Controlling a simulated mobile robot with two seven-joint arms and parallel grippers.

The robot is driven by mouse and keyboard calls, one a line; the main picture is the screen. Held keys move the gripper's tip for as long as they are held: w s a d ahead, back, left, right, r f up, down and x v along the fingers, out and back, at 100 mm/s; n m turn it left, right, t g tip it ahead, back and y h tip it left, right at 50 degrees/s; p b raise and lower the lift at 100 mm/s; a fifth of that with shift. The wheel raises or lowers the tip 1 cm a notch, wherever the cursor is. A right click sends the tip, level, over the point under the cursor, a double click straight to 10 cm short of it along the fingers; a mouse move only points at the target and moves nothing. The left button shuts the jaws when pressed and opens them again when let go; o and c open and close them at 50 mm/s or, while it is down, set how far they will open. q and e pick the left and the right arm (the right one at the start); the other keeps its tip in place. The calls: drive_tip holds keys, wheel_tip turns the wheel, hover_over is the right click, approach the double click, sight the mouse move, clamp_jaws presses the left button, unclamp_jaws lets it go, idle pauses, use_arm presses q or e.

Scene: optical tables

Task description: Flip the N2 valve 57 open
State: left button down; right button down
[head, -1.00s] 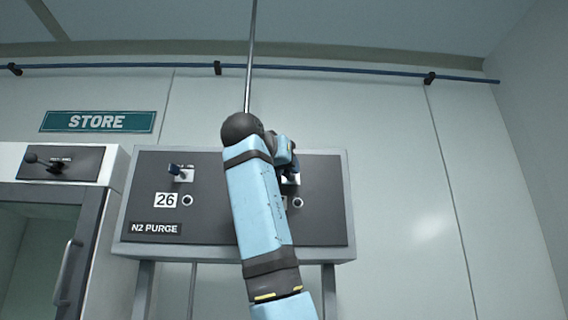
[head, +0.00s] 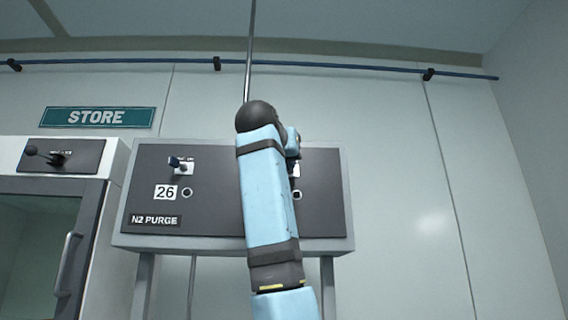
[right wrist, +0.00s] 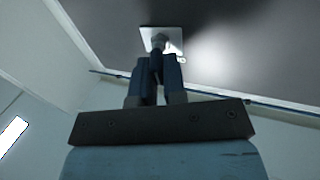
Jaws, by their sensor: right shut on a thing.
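My left gripper is out of view.
A STORE sign (head: 97,117) is above a cabinet with a glass door and handle (head: 67,263) at the left. Another lever (head: 37,152) is on its top panel. A blue pipe (head: 330,67) runs along the wall above. The wall right of the panel is clear.

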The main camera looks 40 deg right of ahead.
drive_tip(key=shift+s+d+f+n+t+y+b, duration=0.15)
drive_tip(key=shift+n+t+y+b, duration=0.2)
drive_tip(key=shift+t+y, duration=0.2)
drive_tip(key=shift+s+d+n+t+y+b, duration=0.2)
drive_tip(key=shift+d+n+t+y+b, duration=0.3)
drive_tip(key=shift+n+t+y, duration=0.9)
drive_tip(key=shift+s+d+n+t+y+b, duration=0.15)
drive_tip(key=shift+d+n+t+y+b, duration=0.35)
drive_tip(key=shift+n+y, duration=1.7)
drive_tip(key=shift+s+d+n+t+y+b, duration=0.25)
drive_tip(key=shift+n+t+y+b, duration=0.65)
drive_tip(key=shift+y, duration=1.65)
drive_tip(key=shift+r+n+t+y, duration=0.2)
drive_tip(key=shift+n+t+y, duration=0.05)
drive_tip(key=shift+n+y, duration=0.1)
drive_tip(key=c, duration=1.2)
unclamp_jaws()
